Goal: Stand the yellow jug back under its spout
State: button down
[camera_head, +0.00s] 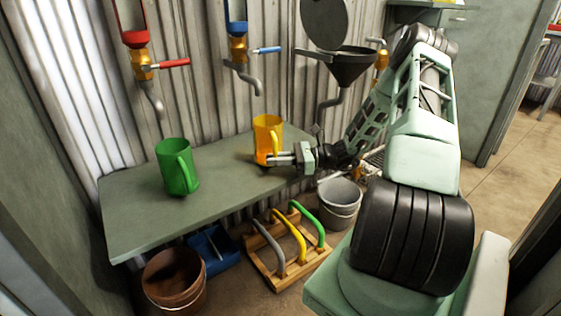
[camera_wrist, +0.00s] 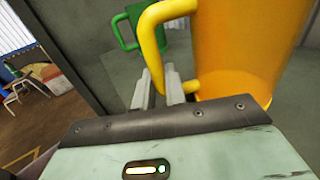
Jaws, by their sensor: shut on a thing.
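The yellow jug (camera_head: 267,136) is upright at the right part of the green bench (camera_head: 128,222), below and slightly right of the blue-handled tap's spout (camera_head: 252,82). I cannot tell whether its base touches the bench. My gripper (camera_head: 277,160) is at the jug's lower right side. In the wrist view my gripper (camera_wrist: 163,88) is shut on the lower part of the jug's handle (camera_wrist: 150,45), and the jug's body (camera_wrist: 240,50) fills the right side. The other spouts are under the red-handled tap (camera_head: 152,98) and under the black funnel (camera_head: 333,98).
A green jug (camera_head: 177,167) stands on the bench to the left; it also shows in the wrist view (camera_wrist: 125,30). Below are a brown bucket (camera_head: 172,284), a blue tray (camera_head: 214,250), a wooden rack (camera_head: 262,262) with coloured handles and a grey bucket (camera_head: 340,204). The front middle of the bench is clear.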

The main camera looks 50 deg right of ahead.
jog(key=shift+w+d, duration=0.2)
jog(key=shift+w, duration=0.6)
jog(key=shift+w+d, duration=0.15)
jog(key=shift+w, duration=0.65)
jog(key=shift+f+p, duration=0.35)
jog(key=shift+f, duration=0.05)
jog(key=c, duration=1.4)
grip_release()
jog(key=shift+o, duration=0.2)
jog(key=p+v, duration=0.3)
jog(key=v, duration=1.4)
jog(key=shift+s+p, duration=0.2)
jog(key=shift+p, duration=0.2)
jog(key=shift+d+f, duration=0.1)
jog(key=shift+d, duration=0.05)
